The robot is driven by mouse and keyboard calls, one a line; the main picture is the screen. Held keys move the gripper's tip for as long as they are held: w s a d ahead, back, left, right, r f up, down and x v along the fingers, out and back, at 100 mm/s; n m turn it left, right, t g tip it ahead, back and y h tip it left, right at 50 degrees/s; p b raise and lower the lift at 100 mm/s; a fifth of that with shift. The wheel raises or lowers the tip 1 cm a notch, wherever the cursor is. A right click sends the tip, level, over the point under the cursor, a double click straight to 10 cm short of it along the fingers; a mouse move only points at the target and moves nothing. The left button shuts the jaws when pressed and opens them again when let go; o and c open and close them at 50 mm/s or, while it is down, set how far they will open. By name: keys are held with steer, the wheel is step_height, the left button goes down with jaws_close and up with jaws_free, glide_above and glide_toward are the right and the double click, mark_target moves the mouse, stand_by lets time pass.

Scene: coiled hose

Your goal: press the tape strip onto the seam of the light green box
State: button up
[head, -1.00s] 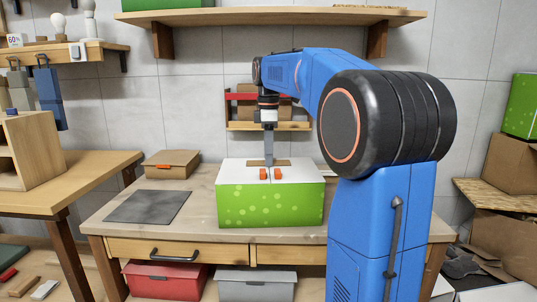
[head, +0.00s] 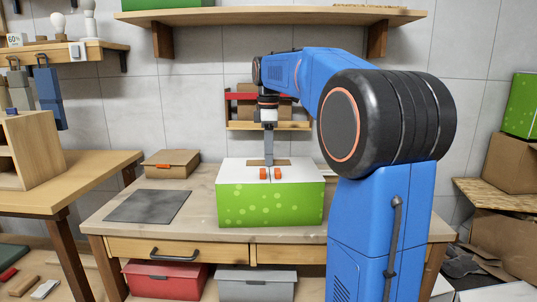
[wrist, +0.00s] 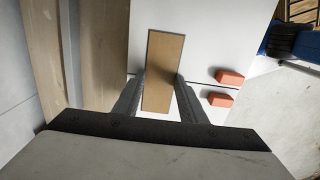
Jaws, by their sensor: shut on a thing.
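The light green box (head: 270,205) stands on the workbench with its white top flaps closed. Two orange tabs (head: 270,174) sit on its top near the front, one on each side of the seam. My gripper (head: 269,162) is over the rear part of the top and is shut on the tan tape strip (head: 282,162). In the wrist view, the strip (wrist: 163,65) lies between my fingertips (wrist: 160,80), crosswise to the seam, over the white lid (wrist: 210,45). I cannot tell whether the strip touches the lid.
A dark mat (head: 148,206) and a closed brown carton (head: 172,163) are on the bench left of the box. A small rack (head: 240,125) is on the wall behind. The bench in front of the mat is clear.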

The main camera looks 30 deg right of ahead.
steer(key=o, duration=1.1)
steer(key=shift+f, duration=0.1)
step_height(320, 180, up, 18)
steer(key=shift+f, duration=0.25)
